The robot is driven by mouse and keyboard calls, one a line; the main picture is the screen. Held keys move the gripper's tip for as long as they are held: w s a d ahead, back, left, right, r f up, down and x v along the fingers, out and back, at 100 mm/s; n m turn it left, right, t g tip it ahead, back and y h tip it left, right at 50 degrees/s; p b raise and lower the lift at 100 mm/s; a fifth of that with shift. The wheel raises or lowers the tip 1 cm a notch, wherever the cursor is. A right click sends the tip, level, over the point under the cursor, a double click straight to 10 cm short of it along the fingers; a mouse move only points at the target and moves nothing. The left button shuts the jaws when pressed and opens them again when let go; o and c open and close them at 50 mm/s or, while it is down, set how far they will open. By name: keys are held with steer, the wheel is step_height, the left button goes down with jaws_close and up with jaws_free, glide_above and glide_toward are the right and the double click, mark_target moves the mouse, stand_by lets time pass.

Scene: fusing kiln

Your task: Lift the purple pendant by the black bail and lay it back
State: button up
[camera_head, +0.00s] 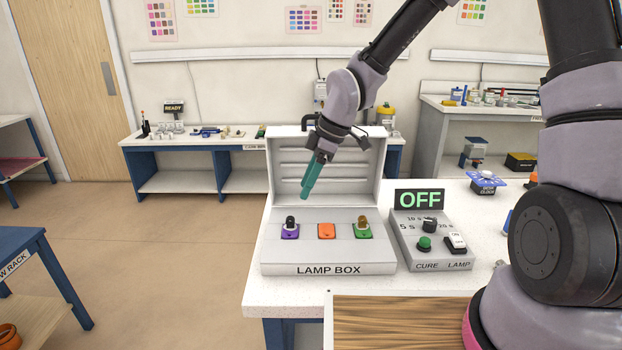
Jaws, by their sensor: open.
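The purple pendant (289,233) lies flat at the left of the grey lamp box (346,247). A black bail (290,220) stands up from its upper part. An orange pendant (326,231) lies in the middle, with no bail that I can make out. A green pendant (362,232) with a brown bail (363,222) lies at the right. My gripper (306,197) has teal fingers and points down, above and a little right of the purple pendant. It is open and holds nothing. The gap between the fingers is hard to see from here.
The raised lamp box lid (326,146) stands behind my gripper. A control box (431,240) with a green button, a black knob and a white switch stands at the right; its sign (419,199) reads OFF. A blue item (486,182) lies farther back. The white tabletop left of the box is narrow.

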mark_target(291, 217)
steer(key=x, duration=1)
steer(key=shift+r, duration=0.1)
jaws_close()
